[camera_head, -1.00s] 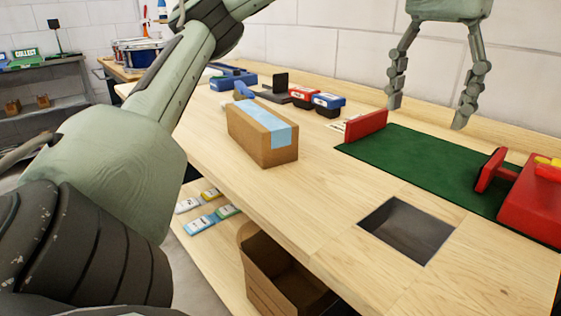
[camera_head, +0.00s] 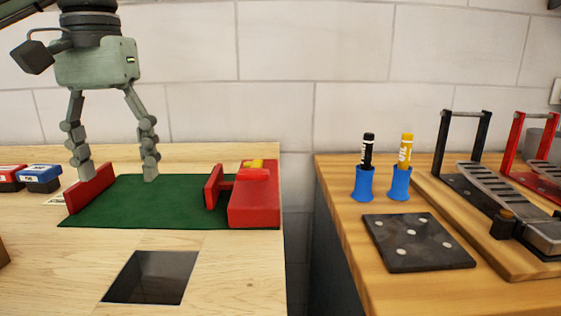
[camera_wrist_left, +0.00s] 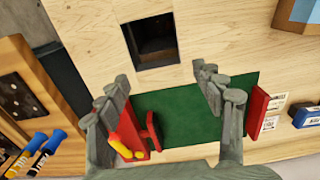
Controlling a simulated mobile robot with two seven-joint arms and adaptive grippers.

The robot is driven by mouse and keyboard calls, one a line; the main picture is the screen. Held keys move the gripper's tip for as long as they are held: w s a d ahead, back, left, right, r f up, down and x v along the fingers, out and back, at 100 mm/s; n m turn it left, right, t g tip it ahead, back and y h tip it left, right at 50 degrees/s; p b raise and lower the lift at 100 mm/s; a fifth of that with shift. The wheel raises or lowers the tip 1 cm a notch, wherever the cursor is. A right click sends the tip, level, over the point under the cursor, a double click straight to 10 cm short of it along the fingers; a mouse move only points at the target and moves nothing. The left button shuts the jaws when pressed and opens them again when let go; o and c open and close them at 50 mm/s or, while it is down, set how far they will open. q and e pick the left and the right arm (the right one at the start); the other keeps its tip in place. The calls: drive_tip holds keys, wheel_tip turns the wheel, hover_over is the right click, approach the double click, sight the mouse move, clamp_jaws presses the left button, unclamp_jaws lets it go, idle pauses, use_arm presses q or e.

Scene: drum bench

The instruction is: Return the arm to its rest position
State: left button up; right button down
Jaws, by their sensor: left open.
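My left gripper (camera_head: 115,172) is open and empty above the green mat (camera_head: 180,197) in the head view. Its two fingers point down with a wide gap between them. It also shows in the left wrist view (camera_wrist_left: 164,82), with the mat (camera_wrist_left: 190,125) and the square hole beyond its fingertips. The red clamp block (camera_head: 254,200) stands at the right end of the mat. A red stop plate (camera_head: 90,189) is at the left end, close to the left finger in the picture. My right gripper is in no view.
A square hole (camera_head: 150,277) opens in the bench in front of the mat. A gap separates this bench from another at right, which holds two markers in blue cups (camera_head: 365,182), a dark plate (camera_head: 417,242) and black and red racks. Red and blue boxes (camera_head: 38,178) sit left.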

use_arm(q)
wheel_tip(320, 180, down, 7)
drive_tip(key=shift+f, duration=0.15)
idle(0.7)
drive_tip(key=shift+f, duration=0.1)
